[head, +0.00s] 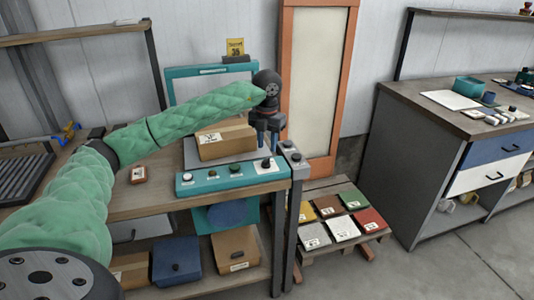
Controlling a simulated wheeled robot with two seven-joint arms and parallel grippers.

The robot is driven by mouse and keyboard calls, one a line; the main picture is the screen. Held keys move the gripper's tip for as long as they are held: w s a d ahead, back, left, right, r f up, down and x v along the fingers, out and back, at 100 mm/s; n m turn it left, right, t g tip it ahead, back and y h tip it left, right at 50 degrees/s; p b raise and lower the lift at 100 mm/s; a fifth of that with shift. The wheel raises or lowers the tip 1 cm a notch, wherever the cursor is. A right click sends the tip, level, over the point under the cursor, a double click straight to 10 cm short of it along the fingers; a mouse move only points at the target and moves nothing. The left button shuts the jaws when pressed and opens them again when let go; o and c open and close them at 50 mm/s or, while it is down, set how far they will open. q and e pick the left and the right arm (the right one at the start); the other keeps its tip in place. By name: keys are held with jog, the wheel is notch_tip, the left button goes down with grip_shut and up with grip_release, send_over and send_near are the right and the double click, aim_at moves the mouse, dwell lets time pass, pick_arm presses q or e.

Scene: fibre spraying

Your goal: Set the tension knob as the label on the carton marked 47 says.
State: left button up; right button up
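A brown carton (232,143) with a white label sits on the grey surface of the bench device; its print is too small to read. A teal control panel (225,182) runs along the front, with several knobs and buttons. A dark-topped knob (266,163) on a white plate is at its right end. My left gripper (268,147) points down just above and behind this knob, its fingers seemingly apart with nothing seen between them. I cannot tell whether they touch the knob. My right gripper is not in view.
A grey post with round knobs (291,154) stands close right of the gripper. Several coloured sample tiles (341,228) lie on a pallet at right. More boxes (236,249) sit on the lower shelf.

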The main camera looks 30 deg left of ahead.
pick_arm(q)
jog(key=shift+r, duration=1.35)
